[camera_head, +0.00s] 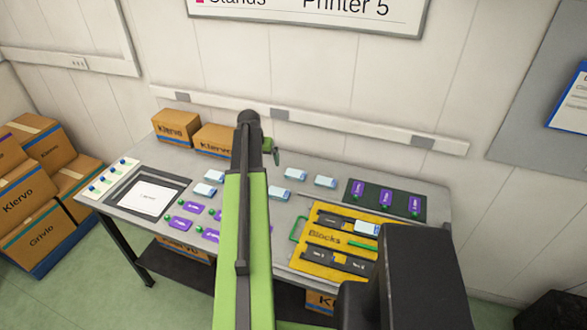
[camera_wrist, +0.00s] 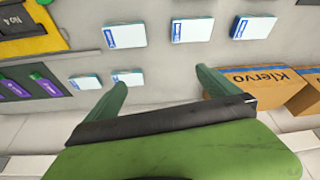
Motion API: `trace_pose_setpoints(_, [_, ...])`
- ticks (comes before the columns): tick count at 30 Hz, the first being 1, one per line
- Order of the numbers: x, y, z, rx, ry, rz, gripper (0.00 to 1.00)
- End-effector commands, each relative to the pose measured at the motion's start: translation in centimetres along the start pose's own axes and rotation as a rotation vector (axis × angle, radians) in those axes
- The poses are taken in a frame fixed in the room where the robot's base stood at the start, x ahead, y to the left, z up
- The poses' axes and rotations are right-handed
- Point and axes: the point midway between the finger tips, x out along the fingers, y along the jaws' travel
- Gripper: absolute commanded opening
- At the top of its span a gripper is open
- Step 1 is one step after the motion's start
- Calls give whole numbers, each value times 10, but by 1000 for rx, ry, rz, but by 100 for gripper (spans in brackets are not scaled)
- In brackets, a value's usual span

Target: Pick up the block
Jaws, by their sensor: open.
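Several small white blocks with blue ends lie on the grey table; the head view shows one at the left (camera_head: 215,176), one just in front of it (camera_head: 204,190), and two right of my arm (camera_head: 294,174) (camera_head: 325,181). Another white-and-blue piece (camera_head: 367,229) lies in the yellow tray marked "Blocks" (camera_head: 312,268), beside dark blocks (camera_head: 350,262). Which block is meant is unclear. My gripper (camera_head: 272,155) is over the table's back part. In the wrist view its green fingers (camera_wrist: 160,88) are spread and empty, with white blocks (camera_wrist: 124,36) (camera_wrist: 192,30) beyond them.
Cardboard boxes (camera_head: 213,138) stand at the table's back left, near the wall rail. A dark mat with purple labels (camera_head: 386,198) lies at the right. Purple pieces (camera_head: 192,207) lie left of my arm, and a framed sheet (camera_head: 148,197) at the far left.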

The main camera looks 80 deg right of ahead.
Motion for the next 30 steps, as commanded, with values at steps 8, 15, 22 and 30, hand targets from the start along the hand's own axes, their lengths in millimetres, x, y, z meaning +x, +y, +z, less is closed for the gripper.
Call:
trace_pose_setpoints(8, [0,103,-46,161,36,51,100])
trace_pose_setpoints(15, [20,103,-45,160,36,51,100])
trace_pose_setpoints(22, [72,105,-45,159,36,51,100])
trace_pose_setpoints(30, [123,108,-47,159,36,51,100])
